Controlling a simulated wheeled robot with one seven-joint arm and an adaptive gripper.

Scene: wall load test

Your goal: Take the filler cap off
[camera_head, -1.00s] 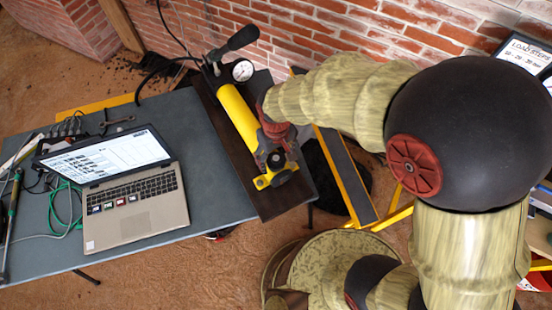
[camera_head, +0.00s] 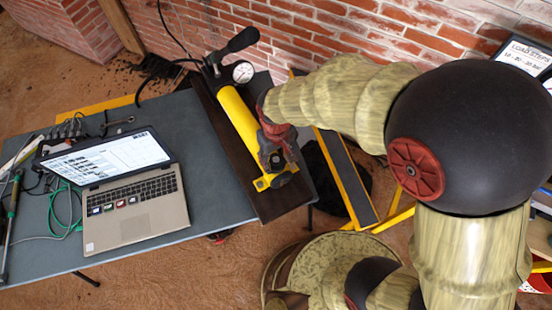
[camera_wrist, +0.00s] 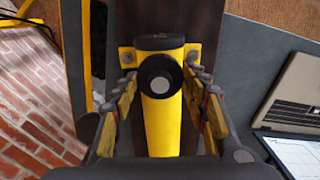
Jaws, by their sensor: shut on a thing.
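The yellow hand pump (camera_head: 237,112) lies on a dark board on the table, its dial gauge (camera_head: 243,71) at the far end. In the wrist view its yellow barrel (camera_wrist: 162,130) runs down the middle. The black round filler cap (camera_wrist: 159,86) with a pale centre is at the pump's near end. In the head view my gripper (camera_head: 277,162) is at the pump's near end and hides most of the cap. The cap appears to be at the pump.
An open laptop (camera_head: 135,205) stands on the grey table (camera_head: 215,185) left of the pump. Cables and tools lie at the table's left. A brick wall (camera_head: 330,30) rises behind, and a yellow-edged frame (camera_head: 345,178) stands to the right.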

